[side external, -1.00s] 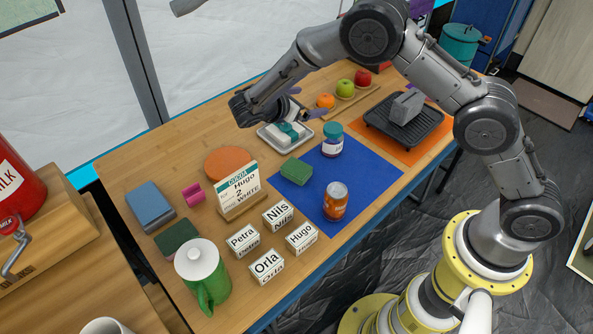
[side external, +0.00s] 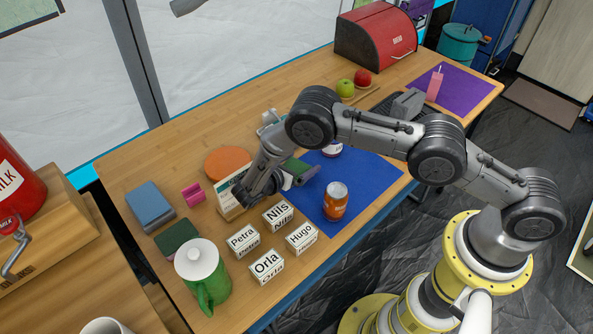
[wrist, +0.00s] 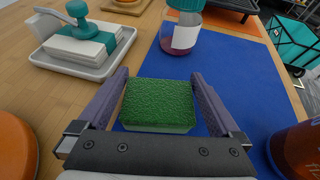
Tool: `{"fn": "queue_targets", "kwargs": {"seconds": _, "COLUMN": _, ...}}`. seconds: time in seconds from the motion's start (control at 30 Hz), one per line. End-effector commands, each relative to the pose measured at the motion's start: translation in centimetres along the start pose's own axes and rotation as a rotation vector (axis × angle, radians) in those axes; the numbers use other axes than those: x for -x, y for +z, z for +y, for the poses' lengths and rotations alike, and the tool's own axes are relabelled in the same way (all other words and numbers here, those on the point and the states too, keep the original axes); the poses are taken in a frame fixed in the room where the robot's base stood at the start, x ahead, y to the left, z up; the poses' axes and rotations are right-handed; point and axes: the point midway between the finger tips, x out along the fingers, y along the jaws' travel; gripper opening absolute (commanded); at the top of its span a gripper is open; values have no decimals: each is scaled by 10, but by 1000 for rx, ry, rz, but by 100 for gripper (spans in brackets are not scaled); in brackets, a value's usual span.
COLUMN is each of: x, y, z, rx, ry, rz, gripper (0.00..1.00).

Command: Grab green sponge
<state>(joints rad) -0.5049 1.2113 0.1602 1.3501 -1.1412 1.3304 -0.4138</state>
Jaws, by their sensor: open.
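The green sponge (wrist: 158,103) lies on the left edge of the blue mat (wrist: 236,80), with a textured green top and a paler lower layer. In the wrist view it sits between the two fingers of my open gripper (wrist: 160,95), with a small gap on each side. In the side external view my gripper (side external: 290,182) is low over the mat's left side, and the sponge (side external: 299,167) is partly hidden by it.
An orange-brown jar (side external: 336,201) stands close on the right. A teal-lidded jar (wrist: 183,30) is beyond the sponge. A white tray (wrist: 80,58) lies at the wrist view's upper left. Name blocks (side external: 277,216) and a sign stand (side external: 231,195) are near my gripper.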

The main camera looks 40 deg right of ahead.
Motion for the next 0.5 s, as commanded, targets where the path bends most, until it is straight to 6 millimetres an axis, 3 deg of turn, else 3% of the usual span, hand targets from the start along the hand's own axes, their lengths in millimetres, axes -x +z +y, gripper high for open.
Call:
{"fn": "queue_targets", "kwargs": {"seconds": 0.2, "x": -27, "y": -1, "z": 0, "rx": -1, "ry": -1, "rz": 0, "gripper": 100}}
{"fn": "queue_targets", "kwargs": {"seconds": 0.5, "x": -31, "y": -1, "z": 0, "rx": -1, "ry": 1, "rz": 0, "gripper": 100}}
